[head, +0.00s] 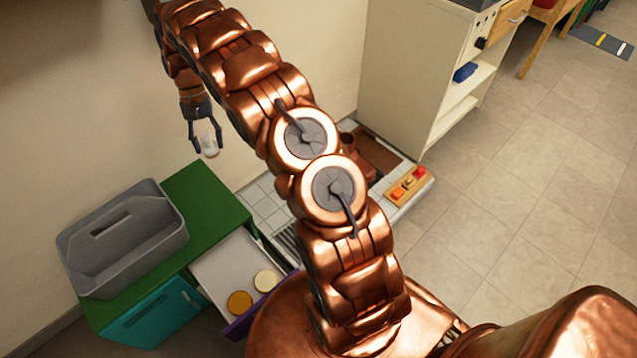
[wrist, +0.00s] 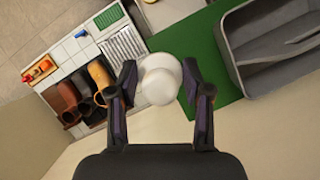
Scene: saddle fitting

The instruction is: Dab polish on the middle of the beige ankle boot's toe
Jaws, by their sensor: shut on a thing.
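My gripper (head: 205,140) is high at the left in the head view, above the green-topped cabinet and close to the wall. It is shut on a white rounded thing (wrist: 160,80), which sits between the fingertips in the wrist view; it looks like a dabber or pad. Several boots stand at the left of the wrist view, well apart from the gripper. One is tan (wrist: 100,74) and one is reddish brown (wrist: 66,97). I cannot tell which is the beige ankle boot. In the head view my arm hides most of the boots.
A grey bin (head: 130,225) stands on the green cabinet top (head: 205,195). An open drawer (head: 222,270) holds an orange round pot (head: 239,302) and a cream one (head: 265,281). A pale shelf unit stands behind.

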